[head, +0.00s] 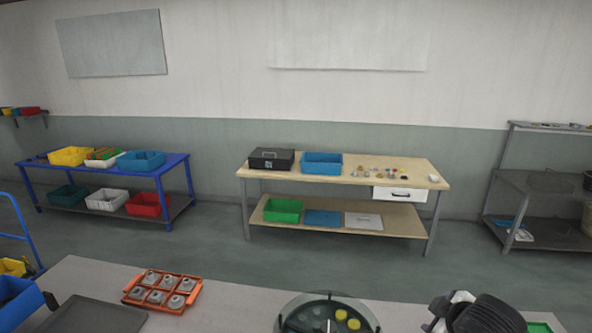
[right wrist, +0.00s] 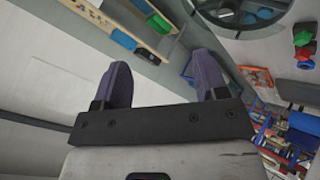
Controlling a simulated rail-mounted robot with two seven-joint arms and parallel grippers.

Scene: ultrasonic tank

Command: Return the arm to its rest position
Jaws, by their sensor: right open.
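My right arm shows at the lower right of the head view, with its black and white gripper end (head: 440,312) above the light worktop (head: 235,300). In the right wrist view my right gripper (right wrist: 162,70) has its two purple fingers spread wide. Nothing is between the fingers. My left gripper is not in the head view.
A round dark-rimmed tank (head: 290,312) with yellow round pieces inside stands left of my right arm. An orange tray (head: 128,298) of grey parts, a dark grey tray (head: 95,318) and a blue bin (head: 18,305) are further left. Worktop between orange tray and tank is clear.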

